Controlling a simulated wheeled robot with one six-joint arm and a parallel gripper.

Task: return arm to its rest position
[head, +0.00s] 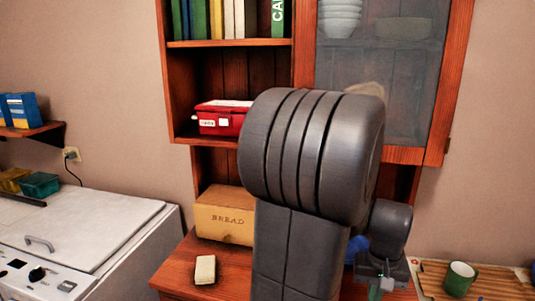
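My arm stands large in the middle of the head view, with a thick dark grey joint in front of the cabinet. Behind it to the lower right, the wrist end of the arm and my gripper (378,282) show small, low over the counter area. The fingers are tiny and partly cut off or hidden. I cannot tell whether they are open or shut, or whether the small pale green bit beside them is held.
A wooden cabinet (230,43) holds books and a red box (222,118). A bread box (225,215) and a cream block (205,269) sit on the wooden counter (178,271). A green mug (460,278) stands on a slatted board (500,288). A white chest appliance (75,230) is at left.

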